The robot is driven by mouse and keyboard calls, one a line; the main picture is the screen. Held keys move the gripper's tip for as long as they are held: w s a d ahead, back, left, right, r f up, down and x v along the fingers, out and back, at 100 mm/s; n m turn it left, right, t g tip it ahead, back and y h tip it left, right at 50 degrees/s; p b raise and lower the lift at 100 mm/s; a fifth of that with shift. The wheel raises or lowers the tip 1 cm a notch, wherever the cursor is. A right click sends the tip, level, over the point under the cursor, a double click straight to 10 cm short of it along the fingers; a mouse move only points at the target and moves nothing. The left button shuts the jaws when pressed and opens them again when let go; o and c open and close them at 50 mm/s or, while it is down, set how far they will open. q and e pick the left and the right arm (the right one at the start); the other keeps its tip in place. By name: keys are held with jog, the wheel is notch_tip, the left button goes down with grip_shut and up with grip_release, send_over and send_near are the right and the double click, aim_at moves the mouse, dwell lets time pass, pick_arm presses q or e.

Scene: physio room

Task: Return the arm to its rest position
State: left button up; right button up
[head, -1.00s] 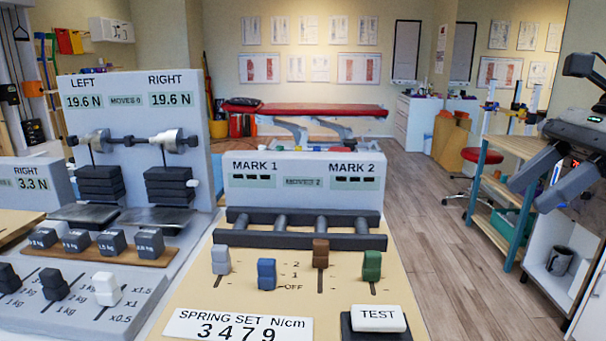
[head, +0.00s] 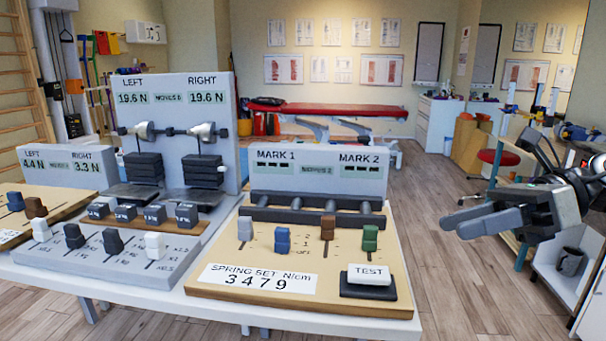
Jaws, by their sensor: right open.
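My right gripper (head: 462,220) is at the right of the head view, in the air to the right of the table's spring panel. Its fingers are open and empty, pointing left. It touches nothing that I can see. The spring panel (head: 300,291) carries a grey, a blue, a brown and a green slider knob and a white TEST button (head: 369,275) on a dark base. Its label reads SPRING SET N/cm 3479. My left gripper is not in view.
The white table (head: 300,318) holds the spring panel, a weight station (head: 222,130) reading 19.6 N on both sides, and a smaller readout (head: 62,171). A wooden shelf unit with a mug (head: 571,261) stands at the right. Wood floor (head: 450,290) is free between.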

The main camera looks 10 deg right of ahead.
jog(key=w+a+f+m+t+p, duration=0.1)
jog(key=a+f+m+t, duration=0.3)
jog(key=m, duration=0.5)
jog(key=w+a+f+m+t+h+p, duration=0.1)
jog(key=w+f+m+t, duration=0.1)
jog(key=f+m+t, duration=0.35)
jog(key=w+a+f+m+t+p, duration=0.1)
jog(key=a+f+m+t, duration=0.3)
jog(key=m, duration=0.8)
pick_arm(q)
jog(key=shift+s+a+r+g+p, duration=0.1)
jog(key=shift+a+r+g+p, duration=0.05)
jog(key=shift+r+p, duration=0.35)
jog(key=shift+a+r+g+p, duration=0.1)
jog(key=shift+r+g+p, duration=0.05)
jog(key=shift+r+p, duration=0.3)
pick_arm(e)
jog(key=s+a+f+m+g+h, duration=0.2)
jog(key=s+f+m+h, duration=0.3)
jog(key=s+f+m, duration=0.2)
jog(key=s+a+f+m+g+h, duration=0.3)
jog(key=s+f+m+h, duration=0.2)
jog(key=f+m, duration=0.7)
jog(key=shift+s+f, duration=0.15)
jog(key=shift+s, duration=1.05)
